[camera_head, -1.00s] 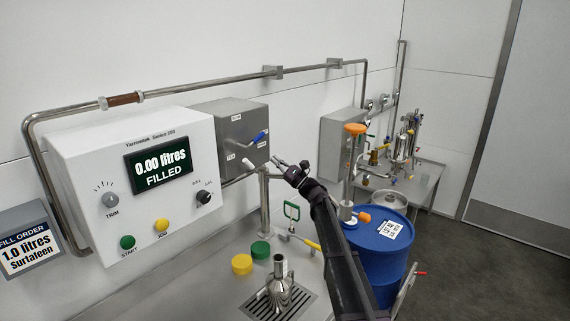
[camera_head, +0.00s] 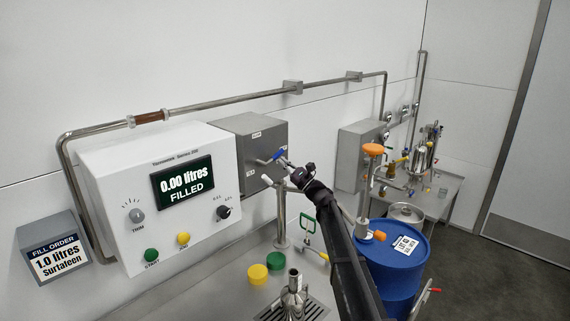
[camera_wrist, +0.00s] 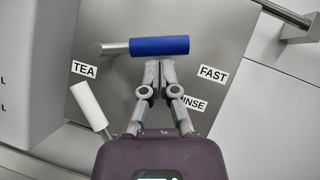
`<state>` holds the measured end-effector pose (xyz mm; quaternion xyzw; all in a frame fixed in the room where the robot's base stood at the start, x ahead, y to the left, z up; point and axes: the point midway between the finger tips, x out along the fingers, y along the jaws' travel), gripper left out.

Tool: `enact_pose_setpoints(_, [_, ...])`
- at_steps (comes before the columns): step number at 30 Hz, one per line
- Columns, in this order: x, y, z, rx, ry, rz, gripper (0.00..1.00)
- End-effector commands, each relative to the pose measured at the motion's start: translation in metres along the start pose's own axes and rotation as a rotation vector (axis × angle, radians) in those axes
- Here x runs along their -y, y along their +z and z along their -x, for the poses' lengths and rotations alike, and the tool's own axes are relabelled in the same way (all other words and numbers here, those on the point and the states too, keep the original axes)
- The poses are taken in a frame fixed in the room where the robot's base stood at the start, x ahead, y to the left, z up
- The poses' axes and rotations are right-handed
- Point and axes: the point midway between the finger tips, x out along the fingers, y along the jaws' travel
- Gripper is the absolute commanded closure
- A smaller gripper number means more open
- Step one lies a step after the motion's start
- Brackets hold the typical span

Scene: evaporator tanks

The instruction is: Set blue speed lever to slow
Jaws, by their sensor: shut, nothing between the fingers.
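The blue speed lever (camera_head: 278,156) sticks out of a grey metal box (camera_head: 250,143) on the wall. In the wrist view the blue handle (camera_wrist: 160,46) lies nearly level across the picture, its metal stem to the left. A FAST label (camera_wrist: 213,74) is to its lower right. No slow label is legible. My gripper (camera_head: 286,163) is shut and empty. In the wrist view its fingertips (camera_wrist: 160,66) are together just below the blue handle; I cannot tell whether they touch it.
A RINSE label (camera_wrist: 192,103) is partly hidden by my finger. The white control panel (camera_head: 165,205) is left; a blue drum (camera_head: 395,255) is right.

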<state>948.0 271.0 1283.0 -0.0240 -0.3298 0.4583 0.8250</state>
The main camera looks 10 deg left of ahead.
Motion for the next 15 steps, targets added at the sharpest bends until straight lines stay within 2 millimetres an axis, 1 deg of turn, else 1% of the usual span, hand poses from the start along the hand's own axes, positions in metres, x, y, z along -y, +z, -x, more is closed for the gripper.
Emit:
enact_pose_setpoints(5, [-0.0002, -0.0002, 0.0001, 0.0, 0.0, 0.0, 1.0])
enact_pose_setpoints(6, [0.0014, 0.0012, 0.0032, 0.0, 0.001, 0.0, 1.0])
enact_pose_setpoints(15, [0.0001, 0.0007, -0.0012, 0.0, 0.008, 0.011, 1.0])
